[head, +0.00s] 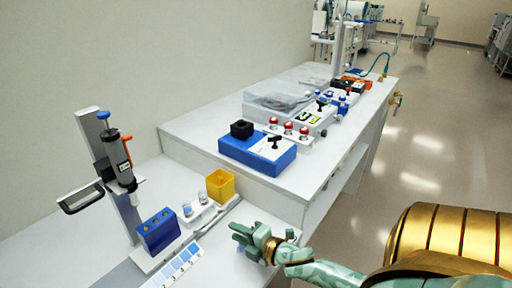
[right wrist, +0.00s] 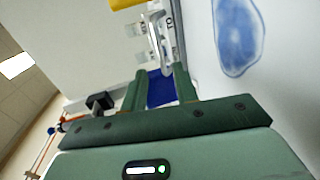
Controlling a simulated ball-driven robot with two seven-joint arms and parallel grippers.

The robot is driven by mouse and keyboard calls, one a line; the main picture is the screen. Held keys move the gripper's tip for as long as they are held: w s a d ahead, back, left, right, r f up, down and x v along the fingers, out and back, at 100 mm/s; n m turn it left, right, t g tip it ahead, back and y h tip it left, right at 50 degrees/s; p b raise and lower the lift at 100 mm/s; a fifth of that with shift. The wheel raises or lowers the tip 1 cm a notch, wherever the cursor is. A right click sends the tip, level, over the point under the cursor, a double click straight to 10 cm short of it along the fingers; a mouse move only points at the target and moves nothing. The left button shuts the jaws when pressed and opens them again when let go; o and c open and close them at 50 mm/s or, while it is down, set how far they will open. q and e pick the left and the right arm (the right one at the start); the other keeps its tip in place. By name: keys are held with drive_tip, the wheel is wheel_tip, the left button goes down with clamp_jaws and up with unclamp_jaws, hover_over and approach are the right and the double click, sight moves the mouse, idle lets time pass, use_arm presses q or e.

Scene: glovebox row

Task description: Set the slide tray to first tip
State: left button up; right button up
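The slide tray (head: 176,268), a pale strip with numbered blue squares, lies on the low bench at the bottom of the head view, in front of the blue block (head: 158,232). The dispenser (head: 124,165) stands upright on its post at the left. My right gripper (head: 243,236) is low over the bench, right of the tray, with its fingers apart. In the right wrist view, a pale looped handle (right wrist: 157,38) shows beyond and partly between the fingertips; I cannot tell whether they touch it. My left gripper is out of view.
Two vials in a white rack (head: 199,213) and a yellow cup (head: 220,186) stand behind the tray. A raised bench beyond holds a blue box (head: 240,152) and other gear. A blue oval patch (right wrist: 238,38) lies on the white surface near my gripper.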

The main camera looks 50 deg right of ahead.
drive_tip(key=p+v, duration=0.1)
drive_tip(key=v, duration=0.5)
drive_tip(key=shift+s, duration=0.1)
idle(0.4)
